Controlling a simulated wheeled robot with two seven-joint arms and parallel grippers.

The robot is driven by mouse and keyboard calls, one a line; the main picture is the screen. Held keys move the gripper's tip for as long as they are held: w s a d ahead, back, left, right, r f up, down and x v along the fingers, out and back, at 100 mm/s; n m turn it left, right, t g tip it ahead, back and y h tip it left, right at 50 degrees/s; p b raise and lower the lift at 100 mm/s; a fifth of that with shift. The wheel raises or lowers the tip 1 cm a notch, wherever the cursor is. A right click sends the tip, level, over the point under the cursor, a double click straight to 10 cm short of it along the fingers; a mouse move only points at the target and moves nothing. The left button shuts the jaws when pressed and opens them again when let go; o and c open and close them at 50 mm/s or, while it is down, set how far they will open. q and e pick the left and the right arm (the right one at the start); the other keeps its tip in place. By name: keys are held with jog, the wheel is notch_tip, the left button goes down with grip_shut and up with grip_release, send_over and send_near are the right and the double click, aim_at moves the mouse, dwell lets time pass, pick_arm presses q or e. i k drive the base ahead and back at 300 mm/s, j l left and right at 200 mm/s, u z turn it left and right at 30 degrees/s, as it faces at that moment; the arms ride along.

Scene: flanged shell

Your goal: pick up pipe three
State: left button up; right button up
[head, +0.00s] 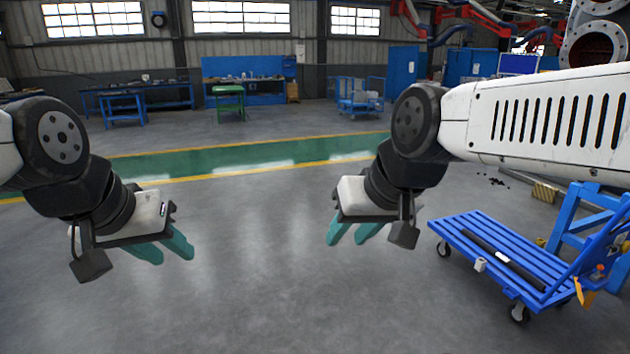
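A long black pipe (520,271) with a pale band lies on the slatted top of a blue cart (450,226) at the right. No label shows, so I cannot tell whether it is pipe three. My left gripper (174,256) hangs in the air at the left, far from the cart. Its teal fingers are apart with nothing between them. My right gripper (347,241) hangs in the air near the middle, left of the cart and clear of the pipe. Its teal fingers are also apart and empty.
A small white cylinder (480,265) is at the cart's near edge. A blue frame (575,215) stands behind the cart. A large flanged shell (567,47) is at the top right. Blue workbenches (245,88) line the back wall. The grey floor (270,300) ahead is clear.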

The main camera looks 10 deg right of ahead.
aim_at(530, 280)
jog(key=i+l+z, duration=0.25)
jog(key=i+z, duration=0.15)
jog(key=i, duration=0.35)
jog(key=i+z, duration=0.45)
jog(key=i, duration=0.35)
jog(key=i+j+z, duration=0.4)
jog(key=i, duration=0.35)
jog(key=i+l+z, duration=0.3)
jog(key=i, duration=0.9)
jog(key=i+j+z, duration=0.3)
jog(key=i, duration=0.9)
jog(key=i+l+u, duration=0.1)
jog(key=i+l, duration=0.35)
jog(key=i, duration=0.2)
